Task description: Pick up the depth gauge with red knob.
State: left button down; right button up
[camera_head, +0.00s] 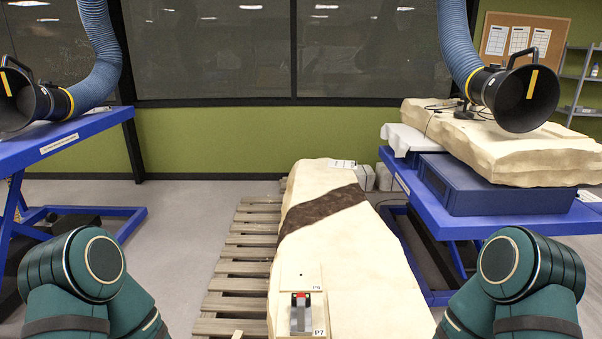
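A small grey device with dark sides and a red part at its top, which looks like the depth gauge with red knob (301,316), is at the near end of the long pale stone block (345,265), at the bottom middle. It lies next to a label reading P7, and a flat pale piece (300,274) is just behind it. Its lower end is close to the picture's bottom edge. My two green arms show at the lower left and lower right. Neither gripper is in view, so I cannot see whether they hold anything.
The block, with a dark brown band (322,209), lies on a wooden pallet (240,255). Blue lift tables stand at left (60,140) and right (445,215); the right one bears a stone slab (500,145). Extraction hoods hang at left (30,98) and right (520,95).

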aim_at(301, 310)
jog(key=j, duration=0.4)
jog(key=k+j+z, duration=0.15)
jog(key=j, duration=0.2)
jog(key=j+z, duration=0.15)
jog(key=j, duration=0.25)
jog(key=k+j+z, duration=0.15)
jog(key=j, duration=0.2)
jog(key=j+z, duration=0.2)
jog(key=j, duration=0.2)
jog(key=k+j+z, duration=0.15)
jog(key=j, duration=0.2)
jog(key=k+j+z, duration=0.15)
jog(key=j, duration=0.2)
jog(key=j+z, duration=0.25)
jog(key=j, duration=0.2)
jog(key=k+j+z, duration=0.25)
jog(key=j, duration=0.2)
jog(key=i+j+z, duration=0.1)
jog(key=j+z, duration=0.35)
jog(key=j, duration=0.5)
jog(key=i+j+z, duration=0.1)
jog(key=j, duration=0.55)
